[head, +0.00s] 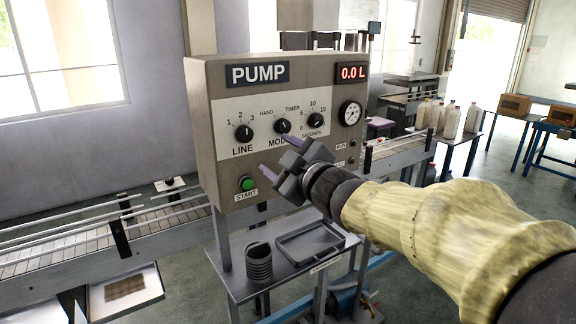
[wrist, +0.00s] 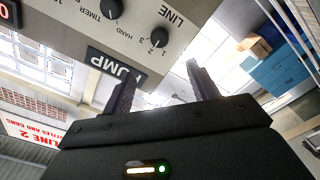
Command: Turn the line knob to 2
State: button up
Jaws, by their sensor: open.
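The LINE knob (head: 243,133) is a round black knob at the left of the pump panel (head: 215,170), with 1, 2 and 3 printed above it. I cannot tell clearly which number its pointer faces. The knob also shows near the top middle of the wrist view (wrist: 159,37), where the panel appears turned round. My gripper (head: 275,154) is open and empty, in front of the panel, below and right of the LINE knob in the head view. In the wrist view its two fingers (wrist: 163,72) stand apart, with the knob beyond them, not between them.
The MODE knob (head: 282,126) and the seconds knob (head: 315,120) sit right of the LINE knob. A green START button (head: 247,184) is below, and the display (head: 352,72) reads 0.0 L. A tray (head: 310,243) and coiled cylinder (head: 259,262) stand on the shelf underneath.

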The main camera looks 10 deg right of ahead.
jog(key=v, duration=0.2)
jog(key=shift+s+d, duration=0.15)
jog(key=shift+s, duration=0.1)
jog(key=s+d+f+m+g+h, duration=0.1)
jog(key=d+f+m+g+h, duration=0.2)
jog(key=f, duration=0.5)
jog(key=d+f+m+g+h, duration=0.1)
jog(key=f+m+g+h, duration=0.15)
jog(key=f+m, duration=0.4)
jog(key=s+f+m+g+p, duration=0.1)
jog(key=s+f+m+g, duration=0.2)
jog(key=s+f+g, duration=0.5)
jog(key=s+a+f+h, duration=0.1)
jog(key=s+f, duration=0.6)
jog(key=f, duration=0.2)
jog(key=shift+m+g+p, duration=0.35)
jog(key=shift+f, duration=0.1)
